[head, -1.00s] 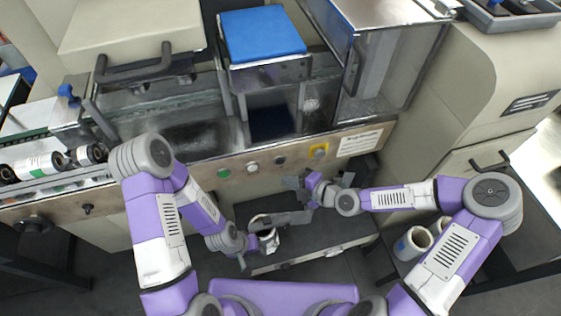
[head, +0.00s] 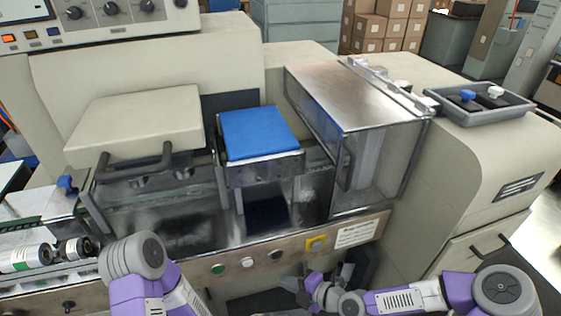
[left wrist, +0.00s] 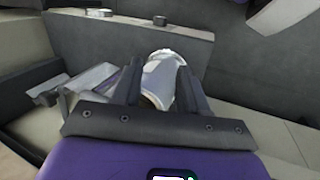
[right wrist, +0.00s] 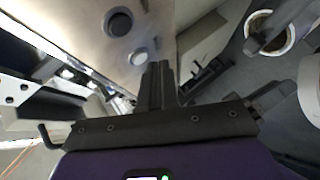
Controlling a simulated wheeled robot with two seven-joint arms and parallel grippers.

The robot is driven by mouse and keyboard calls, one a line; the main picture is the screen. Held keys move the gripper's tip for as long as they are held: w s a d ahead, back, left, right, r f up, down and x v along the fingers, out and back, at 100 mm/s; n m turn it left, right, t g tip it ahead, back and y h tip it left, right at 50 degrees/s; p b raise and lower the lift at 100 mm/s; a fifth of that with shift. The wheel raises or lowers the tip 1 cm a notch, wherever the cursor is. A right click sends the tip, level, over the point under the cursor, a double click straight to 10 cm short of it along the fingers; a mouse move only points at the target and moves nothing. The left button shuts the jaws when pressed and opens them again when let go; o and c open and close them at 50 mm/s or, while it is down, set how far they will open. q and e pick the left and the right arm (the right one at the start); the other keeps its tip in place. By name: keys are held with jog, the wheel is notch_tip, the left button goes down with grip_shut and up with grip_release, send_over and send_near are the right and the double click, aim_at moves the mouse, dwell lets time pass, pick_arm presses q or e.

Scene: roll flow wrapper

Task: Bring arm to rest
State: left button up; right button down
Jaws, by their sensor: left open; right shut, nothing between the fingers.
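My right gripper (head: 290,285) is low in the head view, in front of the machine's button panel. In the right wrist view its dark fingers (right wrist: 157,82) are together with nothing between them. My left gripper is below the edge of the head view, where only part of its arm shows. In the left wrist view the left gripper's fingers (left wrist: 157,80) are apart. A white roll-like object (left wrist: 160,78) shows between and beyond them. I cannot tell whether they touch it.
The machine's button panel (head: 230,266) runs close in front of both arms. A blue-topped block (head: 259,132) and a clear-sided cover (head: 375,165) stand above it. A grey tray (head: 490,113) sits at the right. White rolls (right wrist: 270,35) show in the right wrist view.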

jog(key=s+d+f+m+g+h+p, duration=0.3)
jog(key=s+m, duration=0.4)
jog(key=m, duration=0.7)
jog(key=s+d+f+m+g+h+p, duration=0.3)
jog(key=s+d+f+m+p, duration=0.2)
jog(key=m, duration=0.9)
jog(key=s+f, duration=0.2)
jog(key=s, duration=0.1)
jog(key=shift+s+d+m+h, duration=0.2)
jog(key=shift+m+h, duration=0.1)
jog(key=shift+h, duration=0.1)
jog(key=shift+a, duration=0.1)
